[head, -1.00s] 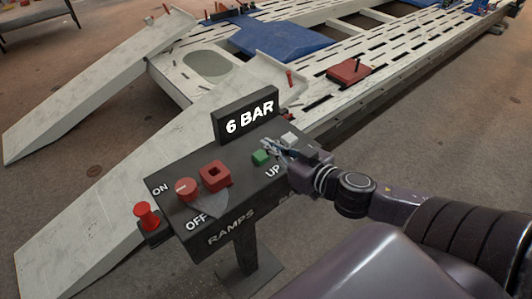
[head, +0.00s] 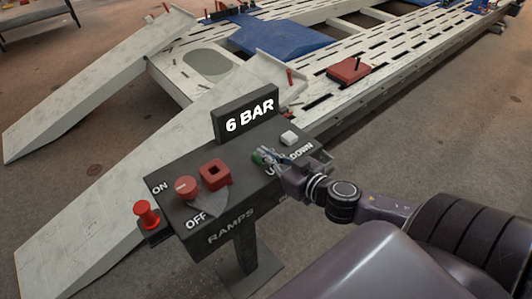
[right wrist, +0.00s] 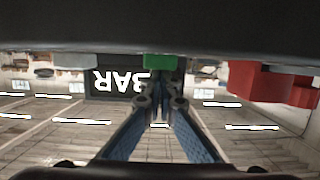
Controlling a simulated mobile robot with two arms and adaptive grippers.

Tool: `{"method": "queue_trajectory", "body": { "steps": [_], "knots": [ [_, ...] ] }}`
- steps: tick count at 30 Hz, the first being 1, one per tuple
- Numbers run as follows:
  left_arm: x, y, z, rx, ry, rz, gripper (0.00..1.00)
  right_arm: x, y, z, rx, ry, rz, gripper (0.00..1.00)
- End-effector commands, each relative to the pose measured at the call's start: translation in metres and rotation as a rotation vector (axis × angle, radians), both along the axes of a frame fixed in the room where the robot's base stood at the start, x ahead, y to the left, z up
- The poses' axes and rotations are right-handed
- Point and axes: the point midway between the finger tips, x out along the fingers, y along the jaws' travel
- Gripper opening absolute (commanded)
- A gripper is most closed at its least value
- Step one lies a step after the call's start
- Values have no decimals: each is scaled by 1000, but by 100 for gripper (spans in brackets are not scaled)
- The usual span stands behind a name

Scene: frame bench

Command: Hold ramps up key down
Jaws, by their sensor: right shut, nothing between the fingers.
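The green UP key (head: 257,157) is on the sloping top of the dark control box (head: 192,222), partly hidden by my right gripper (head: 264,156). The gripper is shut and empty, its fingertips at the key; I cannot tell whether they touch or press it. In the right wrist view the green key (right wrist: 160,61) is just beyond the closed fingers (right wrist: 160,97). The white DOWN key (head: 289,138) is beside it, clear of the fingers. Two pale ramps, a far one (head: 100,80) and a near one (head: 110,205), slope to the floor. My left gripper is not in view.
The box also carries a red knob (head: 186,188) between ON and OFF, a red square guard (head: 215,174) and a red mushroom button (head: 146,213). A display (head: 247,114) reads 6 BAR. The slotted frame bench (head: 390,50) lies behind.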

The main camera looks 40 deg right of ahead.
Motion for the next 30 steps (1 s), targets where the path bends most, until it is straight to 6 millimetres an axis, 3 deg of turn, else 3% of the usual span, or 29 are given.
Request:
{"method": "queue_trajectory", "body": {
  "steps": [1, 6, 30],
  "knots": [
    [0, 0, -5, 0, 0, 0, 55, -1, 0, -9, 5, 2, -3, 0],
    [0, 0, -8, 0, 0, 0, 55, -1, 0, -18, 3, 4, -2, 0],
    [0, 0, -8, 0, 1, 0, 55, -4, 0, -24, 7, 18, -4, 0]
  ]
}}
